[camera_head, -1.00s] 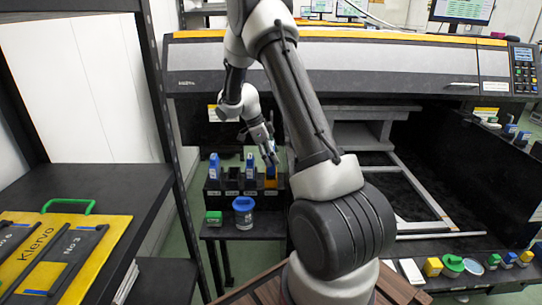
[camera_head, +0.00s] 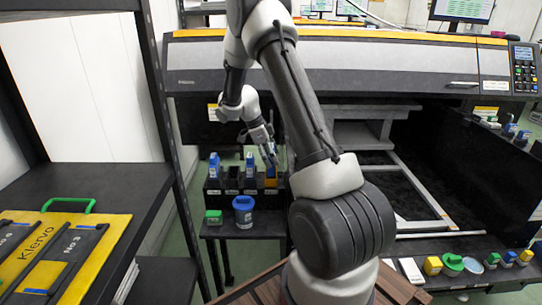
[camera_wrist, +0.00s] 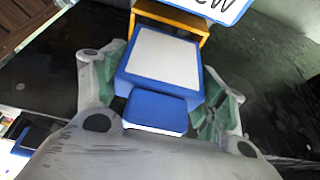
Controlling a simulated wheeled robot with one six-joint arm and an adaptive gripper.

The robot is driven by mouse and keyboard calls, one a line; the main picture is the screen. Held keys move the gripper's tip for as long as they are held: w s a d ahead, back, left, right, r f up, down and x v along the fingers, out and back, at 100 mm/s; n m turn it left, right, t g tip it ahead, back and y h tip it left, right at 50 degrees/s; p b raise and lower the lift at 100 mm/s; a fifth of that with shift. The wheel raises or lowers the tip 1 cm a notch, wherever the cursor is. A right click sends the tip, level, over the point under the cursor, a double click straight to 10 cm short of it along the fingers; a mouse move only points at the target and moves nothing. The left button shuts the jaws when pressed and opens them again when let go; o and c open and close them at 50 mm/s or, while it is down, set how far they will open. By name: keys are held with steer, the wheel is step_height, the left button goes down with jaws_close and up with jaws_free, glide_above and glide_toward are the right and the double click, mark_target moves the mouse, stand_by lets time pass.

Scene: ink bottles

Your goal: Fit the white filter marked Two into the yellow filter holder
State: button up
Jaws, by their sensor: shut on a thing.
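My gripper (camera_wrist: 160,92) is shut on a blue piece with a white panel (camera_wrist: 165,58), its fingers on both sides. I cannot read a Two on it. A yellow frame (camera_wrist: 172,15) lies just beyond it, with a white label ending in "ow" at the top edge. I cannot tell whether the piece is seated in the frame. In the head view my gripper (camera_head: 269,158) is low over the right end of a black rack (camera_head: 240,192), where a yellow holder (camera_head: 271,183) shows. The held piece is mostly hidden there.
Blue-and-white pieces (camera_head: 214,166) stand in other rack slots. A green-topped container (camera_head: 213,217) and a blue-lidded jar (camera_head: 243,211) stand in front of the rack. A shelf with a yellow board (camera_head: 105,242) is at left. A large printer (camera_head: 340,70) stands behind.

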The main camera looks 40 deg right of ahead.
steer(key=shift+f, duration=1.35)
steer(key=shift+f, duration=0.15)
steer(key=shift+f, duration=0.45)
steer(key=o, duration=1.1)
steer(key=shift+r, duration=0.1)
steer(key=shift+r, duration=3.9)
